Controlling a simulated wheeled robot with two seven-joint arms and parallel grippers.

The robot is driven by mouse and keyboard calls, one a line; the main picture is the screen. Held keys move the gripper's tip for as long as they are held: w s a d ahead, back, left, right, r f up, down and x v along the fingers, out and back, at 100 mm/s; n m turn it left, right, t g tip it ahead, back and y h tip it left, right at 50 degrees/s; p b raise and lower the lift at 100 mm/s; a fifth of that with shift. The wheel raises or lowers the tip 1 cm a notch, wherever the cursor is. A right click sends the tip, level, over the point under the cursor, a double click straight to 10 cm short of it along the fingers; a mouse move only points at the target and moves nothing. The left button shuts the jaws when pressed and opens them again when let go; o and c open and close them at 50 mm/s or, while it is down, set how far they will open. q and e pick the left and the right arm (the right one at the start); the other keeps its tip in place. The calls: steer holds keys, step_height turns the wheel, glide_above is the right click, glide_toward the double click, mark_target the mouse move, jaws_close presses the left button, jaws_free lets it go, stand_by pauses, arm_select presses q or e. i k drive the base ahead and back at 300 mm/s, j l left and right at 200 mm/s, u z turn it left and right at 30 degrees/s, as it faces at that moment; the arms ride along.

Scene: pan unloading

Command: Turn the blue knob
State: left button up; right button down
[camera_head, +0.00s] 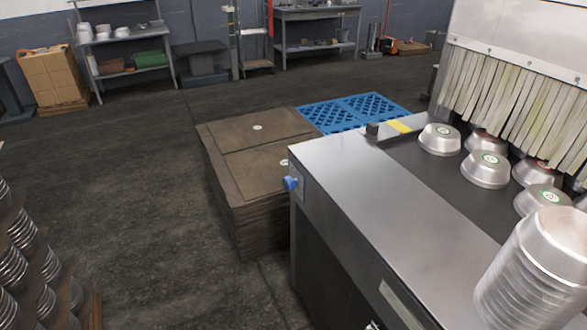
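The blue knob (290,183) sticks out from the left side face of the steel machine (345,185), near its far left corner. It is small in this view, and I cannot tell its turn position. Nothing touches it.
Metal pans (485,169) sit upside down on the dark conveyor (430,175), before a strip curtain (510,95). A tall pan stack (540,270) stands at the front right. A brown board stack (235,180) and blue pallet (350,113) stand beyond the knob.

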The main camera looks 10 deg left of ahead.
mark_target(289, 182)
steer(key=i+j+z, duration=0.15)
steer(key=i+j, duration=0.15)
steer(key=i+j+z, duration=0.15)
steer(key=i+j, duration=0.15)
steer(key=j, duration=0.2)
steer(key=i+j+z, duration=0.15)
steer(key=j, duration=0.3)
steer(key=i, duration=0.1)
